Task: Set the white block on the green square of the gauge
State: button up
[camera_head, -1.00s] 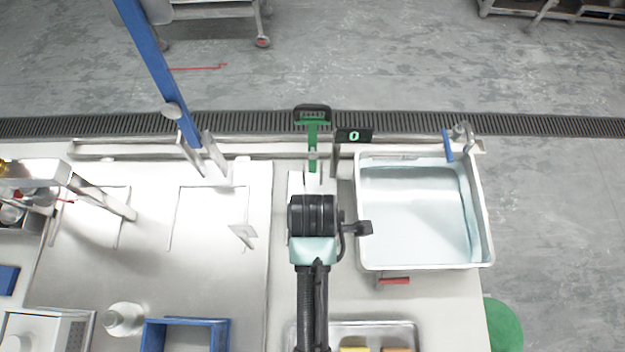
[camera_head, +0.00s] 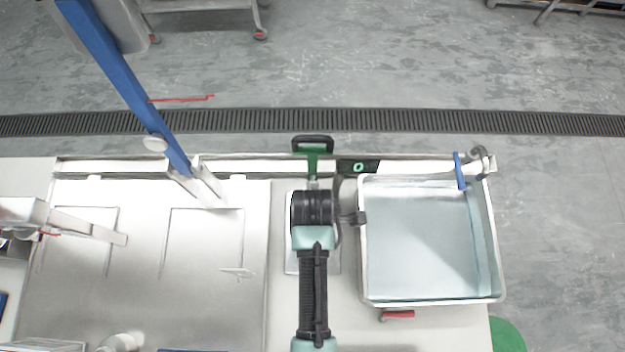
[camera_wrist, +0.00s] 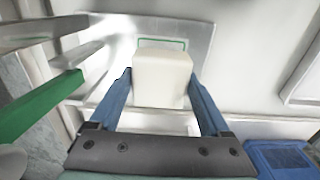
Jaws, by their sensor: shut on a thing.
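The white block (camera_wrist: 162,80) is between the blue fingers of my gripper (camera_wrist: 160,76), which is shut on it in the wrist view. A pale metal plate, the gauge (camera_wrist: 197,42), lies beneath and beyond the block. A green square outline (camera_wrist: 178,40) on the plate shows just past the block's top edge, partly covered by the block. I cannot tell whether the block touches the plate. In the head view my black wrist hides the block and fingers; only edges of the pale plate (camera_head: 291,262) show around it.
A small dark display (camera_head: 358,167) reads a green 0. A green-and-black handled part (camera_head: 312,150) stands behind my wrist; a green bar (camera_wrist: 38,107) shows left in the wrist view. A water-filled basin (camera_head: 425,240) is close on the right, a metal worktop (camera_head: 140,280) on the left.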

jog(key=shift+f, duration=1.6)
jog(key=shift+f, duration=0.15)
jog(key=o, duration=1.4)
jog(key=shift+c, duration=0.2)
notch_tip(320, 180, up, 12)
jog(key=shift+r, duration=0.2)
jog(key=shift+f, duration=0.1)
